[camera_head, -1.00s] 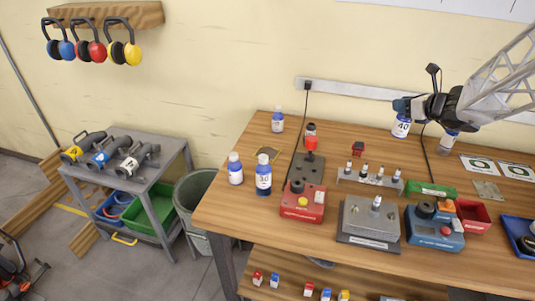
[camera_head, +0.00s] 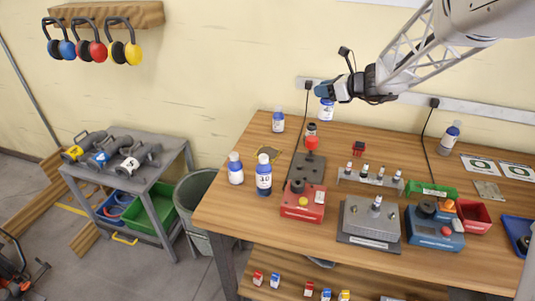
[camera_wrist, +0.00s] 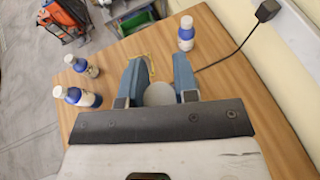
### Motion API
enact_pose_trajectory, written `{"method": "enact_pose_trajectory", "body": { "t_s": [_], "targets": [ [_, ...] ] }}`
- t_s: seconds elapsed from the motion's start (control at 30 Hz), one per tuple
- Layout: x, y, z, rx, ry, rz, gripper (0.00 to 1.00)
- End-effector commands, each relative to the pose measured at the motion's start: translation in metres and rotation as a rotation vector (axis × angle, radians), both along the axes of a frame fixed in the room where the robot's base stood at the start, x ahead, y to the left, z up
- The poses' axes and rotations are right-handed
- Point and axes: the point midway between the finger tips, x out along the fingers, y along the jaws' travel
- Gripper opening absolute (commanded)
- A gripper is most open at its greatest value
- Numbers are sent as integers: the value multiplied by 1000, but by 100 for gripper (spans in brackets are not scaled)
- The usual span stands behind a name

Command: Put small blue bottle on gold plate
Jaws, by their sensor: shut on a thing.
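My gripper (camera_head: 325,92) is shut on a blue-labelled bottle (camera_head: 327,111), held upright in the air above the back of the table. In the wrist view its pale round top (camera_wrist: 158,94) shows between the blue fingers (camera_wrist: 158,90). The gold plate (camera_head: 267,154) lies flat on the table at the left, left of and below the held bottle. In the wrist view its yellow edge (camera_wrist: 151,66) shows beyond the fingers, partly hidden by them. I see no bottle on the plate.
Other blue-and-white bottles stand near the plate: one behind (camera_head: 278,122), two in front (camera_head: 235,169) (camera_head: 263,178). Another bottle (camera_head: 449,138) stands at the back right. A red-topped device (camera_head: 310,165) and a black cable (camera_head: 303,118) are right of the plate.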

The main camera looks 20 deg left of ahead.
Motion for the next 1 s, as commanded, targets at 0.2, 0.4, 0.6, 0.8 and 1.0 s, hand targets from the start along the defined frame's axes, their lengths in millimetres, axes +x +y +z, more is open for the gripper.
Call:
{"method": "enact_pose_trajectory", "body": {
  "t_s": [0.2,0.4,0.6,0.8,1.0],
  "targets": [
    [-10,65,-1,-1,1,122,0],
    [-24,120,-2,-3,4,229,0],
    [-37,164,-4,-6,7,314,0],
    [-46,187,-14,-8,12,361,0],
    [-46,186,-44,-8,10,360,0]
  ]
}}
